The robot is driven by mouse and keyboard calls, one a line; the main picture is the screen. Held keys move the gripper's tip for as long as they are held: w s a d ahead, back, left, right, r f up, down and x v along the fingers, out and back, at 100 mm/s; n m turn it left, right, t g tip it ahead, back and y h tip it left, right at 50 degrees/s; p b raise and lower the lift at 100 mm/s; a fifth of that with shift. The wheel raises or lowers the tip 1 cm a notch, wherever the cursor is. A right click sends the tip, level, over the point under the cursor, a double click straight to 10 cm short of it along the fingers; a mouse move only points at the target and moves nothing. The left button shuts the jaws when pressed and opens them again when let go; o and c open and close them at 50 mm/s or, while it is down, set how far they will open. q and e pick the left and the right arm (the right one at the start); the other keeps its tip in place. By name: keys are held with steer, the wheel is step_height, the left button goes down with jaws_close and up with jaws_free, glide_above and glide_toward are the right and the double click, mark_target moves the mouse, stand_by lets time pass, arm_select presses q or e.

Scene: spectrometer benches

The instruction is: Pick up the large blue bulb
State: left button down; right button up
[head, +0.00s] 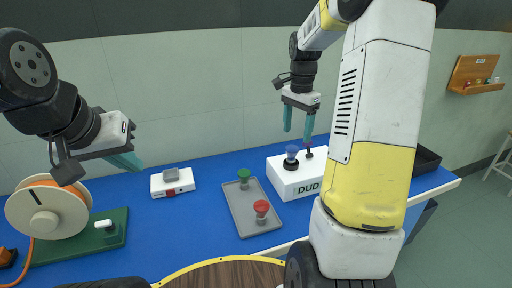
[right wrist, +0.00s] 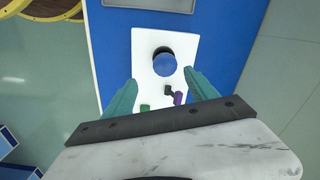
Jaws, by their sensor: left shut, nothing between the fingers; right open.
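The large blue bulb (head: 291,151) stands upright in a black socket on a white box (head: 283,183) marked "DUD". In the right wrist view the blue bulb (right wrist: 165,63) shows from above, just past the fingertips and roughly between their lines. My right gripper (head: 298,138) is open and empty, with its teal fingers above and close to the bulb. It also shows in the right wrist view (right wrist: 160,78). My left gripper (head: 136,163) is shut and empty at the far left, well away from the bulb.
A smaller purple bulb (right wrist: 178,98) is on the same box, near the right finger. A grey tray (head: 234,213) holds a green bulb (head: 243,176) and a red bulb (head: 262,209).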

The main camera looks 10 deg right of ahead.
mark_target(292, 147)
steer(key=shift+w+f, duration=0.25)
steer(key=shift+f, duration=0.15)
steer(key=f, duration=0.7)
steer(key=shift+w+a+f, duration=0.15)
steer(key=shift+w+a, duration=0.1)
steer(key=shift+a, duration=0.1)
jaws_close()
